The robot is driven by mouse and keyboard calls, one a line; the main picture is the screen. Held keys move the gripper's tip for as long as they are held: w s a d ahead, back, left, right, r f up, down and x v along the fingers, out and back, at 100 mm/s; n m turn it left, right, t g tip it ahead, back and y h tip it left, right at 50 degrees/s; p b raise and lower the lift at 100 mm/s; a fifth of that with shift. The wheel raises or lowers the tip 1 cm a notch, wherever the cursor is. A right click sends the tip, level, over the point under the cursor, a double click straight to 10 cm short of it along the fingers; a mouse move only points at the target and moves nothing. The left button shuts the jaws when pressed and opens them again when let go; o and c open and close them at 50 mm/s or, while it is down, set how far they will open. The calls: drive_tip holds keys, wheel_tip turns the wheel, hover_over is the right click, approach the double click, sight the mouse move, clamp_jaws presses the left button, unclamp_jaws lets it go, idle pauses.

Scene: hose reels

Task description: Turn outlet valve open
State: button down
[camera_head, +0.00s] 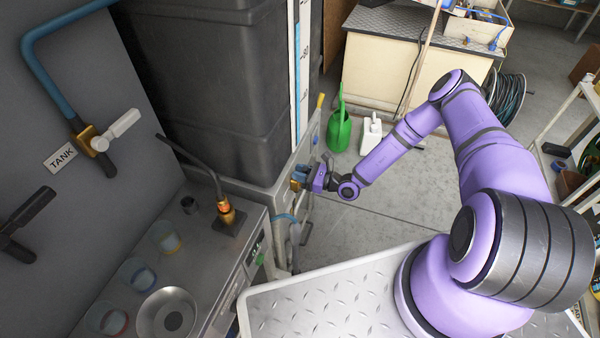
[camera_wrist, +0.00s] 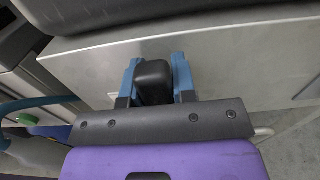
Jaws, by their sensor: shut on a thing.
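My gripper (camera_head: 302,176) is at the side of the metal stand under the dark tank, at the middle of the head view. In the wrist view its two blue fingers stand on either side of a black handle (camera_wrist: 153,82) and are shut on it. The handle sticks out from the grey metal panel. It appears to be the outlet valve's handle. In the head view a small brass-coloured piece (camera_head: 295,185) shows beside the fingers; the rest of the valve is hidden there by my gripper.
A brass valve with a white lever (camera_head: 122,124) sits by the TANK label (camera_head: 60,157). A green watering can (camera_head: 339,130) and white jug (camera_head: 371,134) stand beyond. Floor (camera_head: 350,225) right of the stand is clear.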

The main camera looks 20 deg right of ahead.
drive_tip(key=c, duration=0.9)
unclamp_jaws()
drive_tip(key=v, duration=1.1)
